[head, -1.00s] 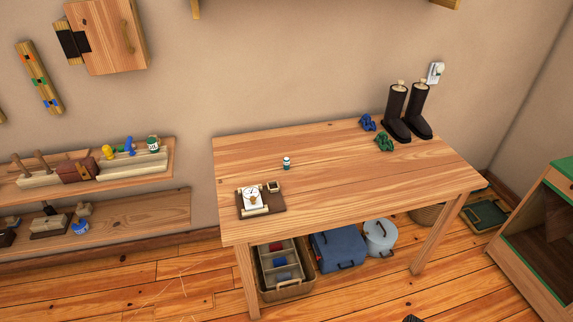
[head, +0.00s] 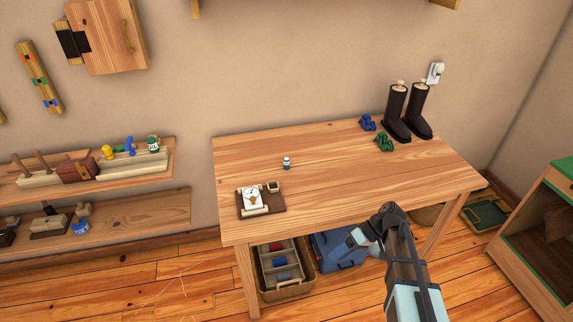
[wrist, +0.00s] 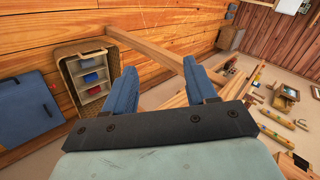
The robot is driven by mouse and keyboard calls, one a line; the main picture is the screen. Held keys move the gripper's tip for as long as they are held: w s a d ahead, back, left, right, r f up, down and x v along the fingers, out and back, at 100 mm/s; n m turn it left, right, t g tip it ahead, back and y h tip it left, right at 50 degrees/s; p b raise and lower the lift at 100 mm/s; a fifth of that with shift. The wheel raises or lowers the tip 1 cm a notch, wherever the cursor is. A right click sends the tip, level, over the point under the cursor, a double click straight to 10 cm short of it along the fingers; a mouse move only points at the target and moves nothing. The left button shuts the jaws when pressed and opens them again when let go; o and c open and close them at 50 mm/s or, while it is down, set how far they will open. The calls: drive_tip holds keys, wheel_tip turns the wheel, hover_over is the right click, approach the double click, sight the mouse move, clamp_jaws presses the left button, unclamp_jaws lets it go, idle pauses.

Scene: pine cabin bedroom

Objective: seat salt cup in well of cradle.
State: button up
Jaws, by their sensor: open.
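The salt cup, a small white cup with green bands (head: 286,163), stands upright on the wooden table (head: 340,180), behind and right of the cradle. My gripper (head: 352,239) is in front of the table's front edge, well away from both. In the wrist view its two blue fingers (wrist: 160,72) are apart with nothing between them.
Black boots (head: 397,115) and blue (head: 367,123) and green (head: 384,142) items stand at the table's back right. A basket with a divided tray (head: 283,262) and a blue box (head: 335,262) are under the table. The table's middle is clear.

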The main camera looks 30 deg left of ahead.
sight(287, 159)
drive_tip(key=w+a+r+n, duration=0.3)
drive_tip(key=a+r+n, duration=0.1)
drive_tip(key=a+r, duration=0.6)
drive_tip(key=w+a+r+t, duration=0.1)
drive_tip(key=w+a, duration=0.2)
drive_tip(key=w+a+r+m+t+h, duration=0.1)
drive_tip(key=w+a+r, duration=0.1)
drive_tip(key=w+a, duration=0.1)
drive_tip(key=w+a+r+m+t, duration=0.1)
drive_tip(key=w+a+t, duration=0.1)
drive_tip(key=a, duration=0.1)
drive_tip(key=shift+w+r, duration=0.4)
drive_tip(key=w+a+r+m+t+h, duration=0.2)
drive_tip(key=w+a+r+t, duration=0.3)
drive_tip(key=w+a+r, duration=0.3)
drive_tip(key=shift+y, duration=0.3)
drive_tip(key=x, duration=0.6)
drive_tip(key=s+x, duration=0.1)
drive_tip(key=x, duration=0.2)
drive_tip(key=shift+a+f, duration=0.15)
drive_tip(key=shift+a, duration=0.3)
drive_tip(key=shift+x, duration=2.65)
drive_tip(key=shift+a, duration=0.15)
drive_tip(key=shift+c, duration=0.5)
clamp_jaws()
